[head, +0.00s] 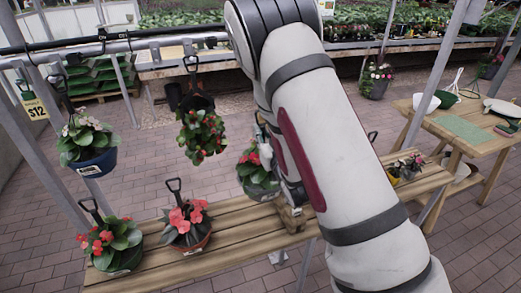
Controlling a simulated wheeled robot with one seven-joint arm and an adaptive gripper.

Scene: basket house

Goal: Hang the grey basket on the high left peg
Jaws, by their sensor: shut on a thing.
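No basket in the head view is plainly grey. A dark basket (195,103) with trailing red flowers hangs by its black handle (192,66) below the rail (150,42). A blue basket (93,163) with pale flowers hangs at the left. A dark green basket (121,261) and a reddish basket (190,243), both with red flowers, stand on the wooden bench. Another green basket (262,190) with red flowers is partly hidden by my arm; I cannot tell whether it touches the bench. I cannot make out the high left peg.
My arm covers the middle of the view. The wooden bench (160,278) runs across below the rail. A yellow pot (393,179) stands on its right part. A wooden table (437,120) with bowls is at the right. Metal posts (52,140) frame the left side.

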